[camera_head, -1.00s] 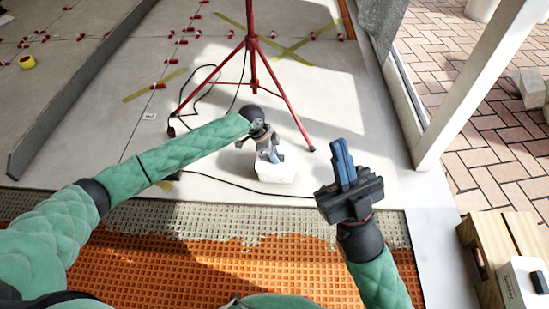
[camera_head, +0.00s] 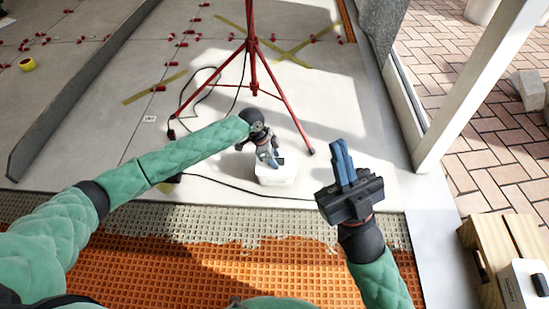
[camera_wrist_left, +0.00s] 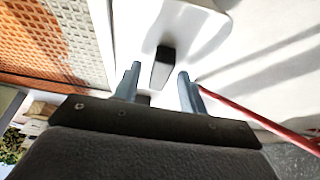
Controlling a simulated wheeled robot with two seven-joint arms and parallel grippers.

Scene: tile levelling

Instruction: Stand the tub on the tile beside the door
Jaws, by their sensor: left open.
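The white tub (camera_head: 277,176) stands on the pale tile floor, left of the white door frame and in front of the red tripod. It has a dark handle on top (camera_wrist_left: 163,68). My left gripper (camera_head: 270,158) is just above the tub with its fingers pointing down. In the left wrist view its two blue-grey fingers (camera_wrist_left: 158,85) are apart, with the dark handle between and beyond their tips and a gap on each side. My right gripper (camera_head: 343,161) is raised to the right of the tub, over the floor; its blue fingers overlap in view.
The red tripod (camera_head: 253,75) with a black cable stands close behind the tub. An orange mat (camera_head: 190,262) and a grey mortar strip lie in front. The door frame (camera_head: 478,90) is at right. A wooden crate (camera_head: 480,240) bears another white, dark-topped thing (camera_head: 520,287).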

